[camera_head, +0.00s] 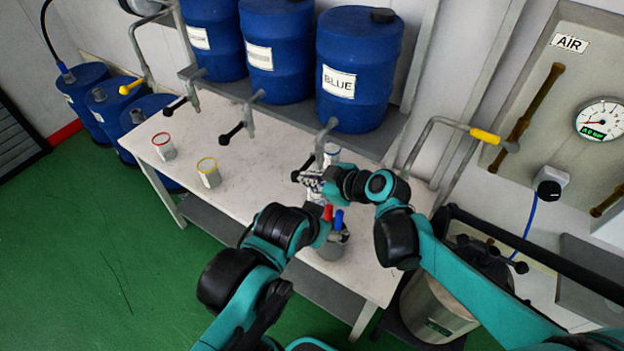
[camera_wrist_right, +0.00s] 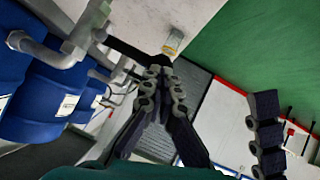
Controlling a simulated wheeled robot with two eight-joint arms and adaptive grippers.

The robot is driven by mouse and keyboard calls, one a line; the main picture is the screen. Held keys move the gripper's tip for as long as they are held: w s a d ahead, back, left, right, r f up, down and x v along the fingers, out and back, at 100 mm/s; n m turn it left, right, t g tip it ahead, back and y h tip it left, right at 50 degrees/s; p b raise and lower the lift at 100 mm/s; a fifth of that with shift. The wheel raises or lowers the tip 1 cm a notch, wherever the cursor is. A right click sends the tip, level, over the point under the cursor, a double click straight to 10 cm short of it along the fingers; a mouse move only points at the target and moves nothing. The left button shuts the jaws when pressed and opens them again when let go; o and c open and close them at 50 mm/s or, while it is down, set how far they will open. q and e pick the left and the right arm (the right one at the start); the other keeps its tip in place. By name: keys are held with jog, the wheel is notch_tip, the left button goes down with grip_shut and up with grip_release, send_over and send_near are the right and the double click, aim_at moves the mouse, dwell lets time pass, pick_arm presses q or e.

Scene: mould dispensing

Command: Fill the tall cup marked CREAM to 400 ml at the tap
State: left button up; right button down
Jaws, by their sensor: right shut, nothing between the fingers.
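My right gripper (camera_head: 309,181) is shut and empty at the tap below the barrel labelled BLUE (camera_head: 352,70). In the right wrist view its shut fingers (camera_wrist_right: 163,73) are close to the tap's black lever (camera_wrist_right: 126,48); I cannot tell whether they touch. A blue-rimmed cup (camera_head: 332,150) is partly visible behind the right gripper. A red-rimmed cup (camera_head: 164,147) and a yellow-rimmed cup (camera_head: 208,173) stand upright on the bench. No CREAM marking is readable on any cup. My left arm reaches in below the right gripper; its fingers are not clear.
Two other labelled blue barrels (camera_head: 276,52) (camera_head: 213,38) stand on the shelf, with taps above the white bench (camera_head: 258,184). A grey container (camera_head: 333,247) with red and blue handles sits near the left arm. A steel pot (camera_head: 438,305) is at lower right. The bench's left part has free room.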

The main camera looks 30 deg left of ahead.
jog(key=shift+f, duration=0.1)
jog(key=shift+s+f+b, duration=0.1)
jog(key=shift+f+b, duration=0.1)
jog(key=shift+b, duration=0.1)
jog(key=shift+f+n+t, duration=0.25)
jog(key=shift+n+t, duration=0.15)
notch_tip(320, 180, down, 4)
jog(key=n+t+b, duration=0.1)
jog(key=t+b, duration=0.1)
jog(key=b, duration=0.2)
jog(key=shift+r+n, duration=0.2)
jog(key=shift+n, duration=0.2)
jog(key=shift+r, duration=0.15)
dwell(1.0)
jog(key=shift+r+p, duration=0.65)
jog(key=shift+r, duration=0.05)
